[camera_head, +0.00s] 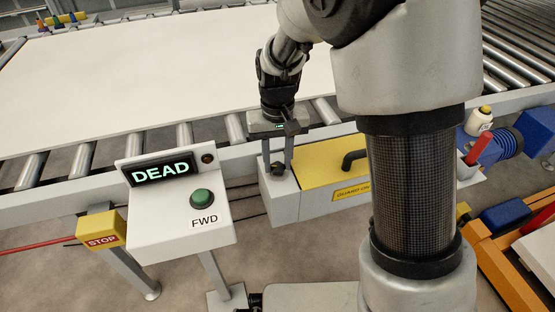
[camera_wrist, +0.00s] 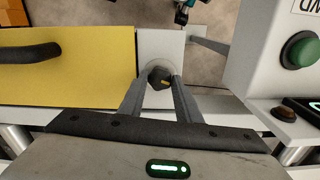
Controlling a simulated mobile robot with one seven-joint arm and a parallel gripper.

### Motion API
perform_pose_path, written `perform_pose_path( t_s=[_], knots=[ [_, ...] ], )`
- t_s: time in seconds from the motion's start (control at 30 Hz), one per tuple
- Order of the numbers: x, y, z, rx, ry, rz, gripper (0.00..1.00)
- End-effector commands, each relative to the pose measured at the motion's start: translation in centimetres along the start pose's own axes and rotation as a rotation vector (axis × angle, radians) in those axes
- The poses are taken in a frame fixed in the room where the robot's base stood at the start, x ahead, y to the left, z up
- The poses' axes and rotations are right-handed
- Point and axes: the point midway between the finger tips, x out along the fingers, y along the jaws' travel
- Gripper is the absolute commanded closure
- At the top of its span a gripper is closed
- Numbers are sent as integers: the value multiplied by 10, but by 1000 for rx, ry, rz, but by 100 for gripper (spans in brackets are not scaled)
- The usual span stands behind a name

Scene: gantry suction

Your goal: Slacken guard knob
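The guard knob (camera_wrist: 160,77) is a dark round knob with a small yellow mark, on the pale end block beside the yellow guard. It also shows in the head view (camera_head: 278,169) at the left end of the guard cover. My gripper (camera_wrist: 161,85) points down over it, its two fingers apart with the knob between their tips. In the head view my gripper (camera_head: 278,160) stands upright over the block. I cannot tell whether the fingers touch the knob. The yellow guard (camera_head: 322,164) has a black handle (camera_head: 354,158) and a label.
A control box (camera_head: 182,232) stands left of my gripper, with a "DEAD" display (camera_head: 161,169) and a green FWD button (camera_head: 202,198). A yellow STOP box (camera_head: 102,231) is further left. A roller conveyor with a large white sheet (camera_head: 130,75) lies behind. Blue machinery (camera_head: 500,140) is at right.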

Motion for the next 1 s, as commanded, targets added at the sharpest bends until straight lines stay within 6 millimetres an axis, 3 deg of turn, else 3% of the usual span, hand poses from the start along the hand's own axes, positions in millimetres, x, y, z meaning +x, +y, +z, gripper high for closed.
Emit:
perform_pose_path(
  t_s=[0.03, 0.1, 0.47, 1.0],
  knots=[
    [0, 0, 0, 0, 0, 0, 83],
    [0, 0, 0, 0, 0, 0, 92],
    [-2, 0, 0, -73, -1, -1, 92],
    [-2, 0, 0, -446, 1, 0, 92]
  ],
)
